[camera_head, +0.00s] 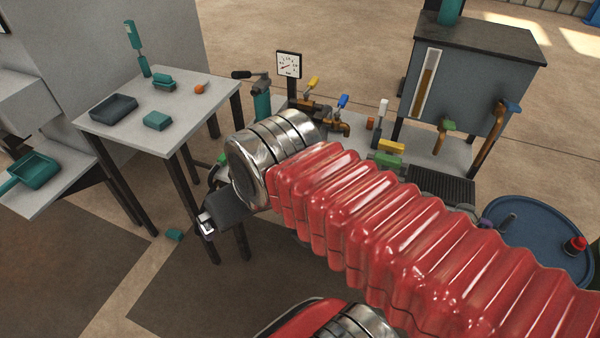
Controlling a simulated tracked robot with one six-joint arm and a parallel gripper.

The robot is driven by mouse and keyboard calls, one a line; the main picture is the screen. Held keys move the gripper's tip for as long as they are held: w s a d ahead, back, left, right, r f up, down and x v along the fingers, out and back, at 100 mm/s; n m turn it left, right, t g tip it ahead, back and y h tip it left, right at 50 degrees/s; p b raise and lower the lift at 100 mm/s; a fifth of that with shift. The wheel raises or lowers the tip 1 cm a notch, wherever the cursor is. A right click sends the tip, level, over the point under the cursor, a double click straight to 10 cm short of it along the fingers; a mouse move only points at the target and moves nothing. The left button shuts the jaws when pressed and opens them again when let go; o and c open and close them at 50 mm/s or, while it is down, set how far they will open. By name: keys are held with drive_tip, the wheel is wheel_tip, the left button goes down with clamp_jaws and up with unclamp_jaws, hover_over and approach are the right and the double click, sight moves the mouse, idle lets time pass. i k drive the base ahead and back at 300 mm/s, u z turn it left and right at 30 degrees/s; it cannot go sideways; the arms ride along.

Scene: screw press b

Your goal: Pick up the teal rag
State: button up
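A flat, folded-looking teal piece (157,120) lies on the front part of the grey side table (180,92). A smaller teal piece (174,234) lies on the floor below, near the table legs. Either could be the teal rag; I cannot tell which for certain. My red ribbed arm comes in from the right and ends in metal rings and a dark end part. My gripper (206,225) seems to be at this dark end with a small silver tip, to the right of the floor piece and in front of the table. Its fingers are not clearly shown.
A teal dustpan (34,170) rests on a low shelf at left. Valves and a gauge (289,65) stand behind my arm.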

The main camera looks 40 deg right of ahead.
sight(156, 120)
drive_tip(key=u, duration=0.55)
drive_tip(key=k, duration=1.3)
drive_tip(key=u, duration=0.75)
drive_tip(key=i, duration=2.75)
drive_tip(key=z, duration=0.25)
